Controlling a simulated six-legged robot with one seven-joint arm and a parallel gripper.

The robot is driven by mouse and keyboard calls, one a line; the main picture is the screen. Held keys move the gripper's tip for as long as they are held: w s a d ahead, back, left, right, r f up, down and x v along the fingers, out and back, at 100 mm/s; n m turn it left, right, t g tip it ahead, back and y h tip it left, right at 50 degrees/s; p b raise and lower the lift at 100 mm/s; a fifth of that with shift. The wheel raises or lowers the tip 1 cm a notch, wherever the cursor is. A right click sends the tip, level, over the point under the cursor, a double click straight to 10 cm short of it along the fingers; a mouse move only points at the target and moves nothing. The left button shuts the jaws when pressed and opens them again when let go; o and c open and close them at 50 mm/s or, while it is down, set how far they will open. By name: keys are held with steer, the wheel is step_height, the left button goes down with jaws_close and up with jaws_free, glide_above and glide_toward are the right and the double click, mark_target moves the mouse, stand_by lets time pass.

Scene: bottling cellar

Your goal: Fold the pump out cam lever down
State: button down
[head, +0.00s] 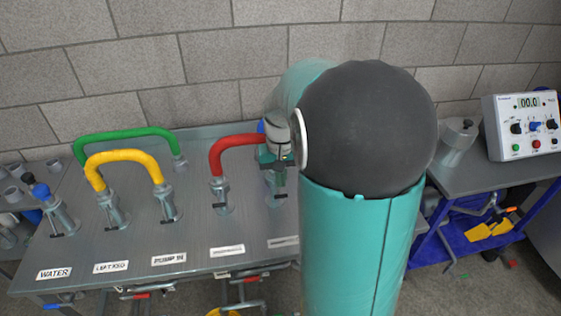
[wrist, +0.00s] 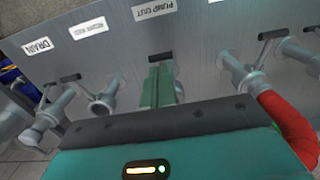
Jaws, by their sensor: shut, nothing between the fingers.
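The pump out cam lever (wrist: 160,57) shows in the wrist view as a dark crossbar just beyond my fingertips, on the side of the PUMP OUT label (wrist: 153,8). It looks much like the neighbouring levers, and I cannot tell its exact angle. My gripper (wrist: 161,74) is shut and empty, with its teal fingers over the pump out port. They hide most of that port, and I cannot tell whether they touch the lever. In the head view my gripper (head: 272,162) is beside the red hose (head: 236,143), partly behind my arm.
More ports with levers line the grey metal table (head: 135,235). Yellow (head: 122,156) and green (head: 118,134) hoses arch over it at left. A control box (head: 524,125) and metal vessel (head: 456,142) stand at right. In the wrist view the red hose (wrist: 290,128) passes close on the right.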

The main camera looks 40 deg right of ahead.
mark_target(281, 195)
step_height(281, 195, down, 3)
steer(key=shift+a+f, duration=0.1)
steer(key=shift+f, duration=0.05)
steer(key=shift+w+f, duration=0.1)
steer(key=shift+f, duration=0.05)
